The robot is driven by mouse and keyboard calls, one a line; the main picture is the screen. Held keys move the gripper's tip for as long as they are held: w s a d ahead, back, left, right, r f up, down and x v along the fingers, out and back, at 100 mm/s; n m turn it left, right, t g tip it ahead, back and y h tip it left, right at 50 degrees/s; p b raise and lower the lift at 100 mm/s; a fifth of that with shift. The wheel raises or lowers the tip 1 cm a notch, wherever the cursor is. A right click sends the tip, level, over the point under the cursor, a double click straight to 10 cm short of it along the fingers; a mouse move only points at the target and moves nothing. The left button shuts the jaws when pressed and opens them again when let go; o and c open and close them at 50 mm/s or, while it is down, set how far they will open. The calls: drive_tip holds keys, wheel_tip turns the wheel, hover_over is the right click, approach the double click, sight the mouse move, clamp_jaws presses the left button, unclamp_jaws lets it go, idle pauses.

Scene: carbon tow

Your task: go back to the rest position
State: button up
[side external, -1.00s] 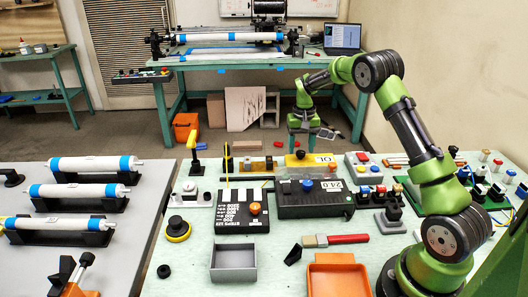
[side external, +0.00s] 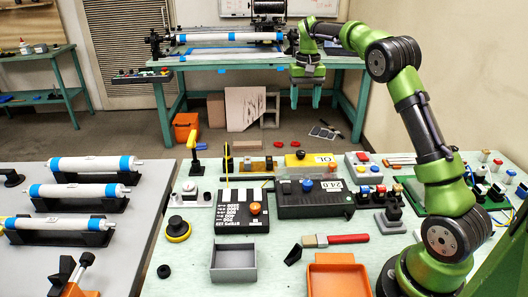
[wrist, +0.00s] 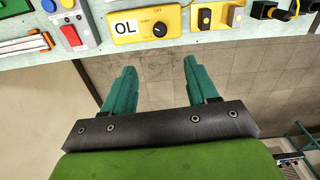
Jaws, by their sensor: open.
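My gripper (side external: 305,100) is raised above the far edge of the work table in the side view, pointing down. Its two teal fingers are apart with nothing between them. In the wrist view the open fingers (wrist: 162,90) hang over bare floor, just off the table's edge. The yellow box marked OL (wrist: 147,24) lies ahead of the fingertips in the wrist view, apart from them. It also shows on the table in the side view (side external: 308,159).
A green bench (side external: 225,64) with a wrapped tube stands behind. White rollers (side external: 80,191) lie on the left table.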

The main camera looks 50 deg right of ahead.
drive_tip(key=s+a+r+n+t+y, duration=0.2)
drive_tip(key=s+a+t, duration=0.5)
drive_tip(key=s+a, duration=1.6)
drive_tip(key=shift+s+a+r+n, duration=0.4)
drive_tip(key=shift+a+r+n, duration=0.2)
drive_tip(key=shift+a+n, duration=0.5)
